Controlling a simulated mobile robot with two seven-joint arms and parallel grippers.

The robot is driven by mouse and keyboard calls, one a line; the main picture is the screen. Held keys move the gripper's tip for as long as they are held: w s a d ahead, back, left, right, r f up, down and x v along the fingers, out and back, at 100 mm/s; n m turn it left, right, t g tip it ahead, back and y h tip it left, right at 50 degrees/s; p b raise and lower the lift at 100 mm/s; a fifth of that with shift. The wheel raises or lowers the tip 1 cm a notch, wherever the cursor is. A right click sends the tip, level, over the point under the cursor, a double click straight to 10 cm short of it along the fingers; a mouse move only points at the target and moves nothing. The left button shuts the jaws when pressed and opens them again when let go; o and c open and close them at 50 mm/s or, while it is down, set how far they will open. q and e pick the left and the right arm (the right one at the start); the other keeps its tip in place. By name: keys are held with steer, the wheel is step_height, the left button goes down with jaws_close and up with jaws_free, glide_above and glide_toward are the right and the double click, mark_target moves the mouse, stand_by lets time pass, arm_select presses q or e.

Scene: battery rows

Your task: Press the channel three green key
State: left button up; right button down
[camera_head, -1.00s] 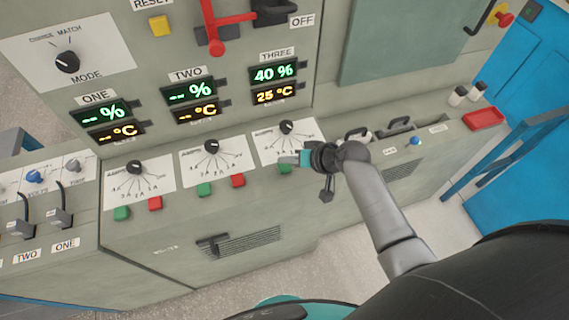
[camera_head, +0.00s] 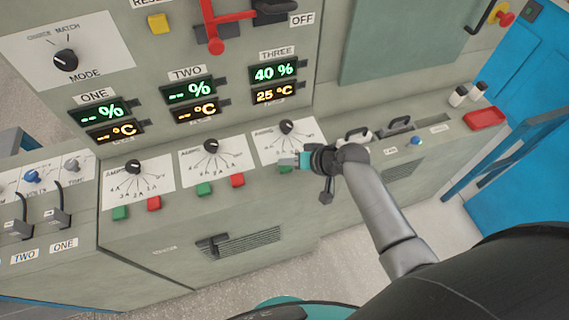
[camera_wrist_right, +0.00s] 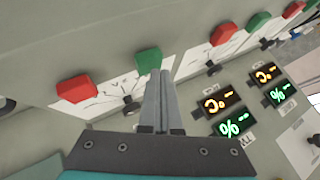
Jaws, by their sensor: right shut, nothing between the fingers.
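The channel three green key (camera_head: 285,169) sits below the dial card (camera_head: 266,150) of channel three, partly hidden by my right gripper. My right gripper (camera_head: 282,161) is shut and empty, with its fingertips right at this key. In the right wrist view the two closed fingers (camera_wrist_right: 157,84) point at the green key (camera_wrist_right: 148,60), their tips at its near edge; I cannot tell whether they touch it. The channel three red key (camera_wrist_right: 75,90) shows to its left in that view. The channel three display (camera_head: 273,72) reads 40 % and 25 °C. My left gripper is not in view.
Channel two's green key (camera_head: 204,189) and red key (camera_head: 237,180) are to the left, then channel one's green (camera_head: 121,212) and red (camera_head: 154,203). Handles (camera_head: 398,124) and a red tray (camera_head: 483,119) lie right on the sloping console.

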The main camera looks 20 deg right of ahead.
mark_target(287, 169)
steer(key=shift+f, duration=0.3)
steer(key=shift+r, duration=0.15)
stand_by(0.4)
steer(key=shift+r+p, duration=0.75)
steer(key=shift+p, duration=0.05)
step_height(287, 169, up, 5)
steer(key=p, duration=0.5)
steer(key=shift+s, duration=0.1)
stand_by(0.5)
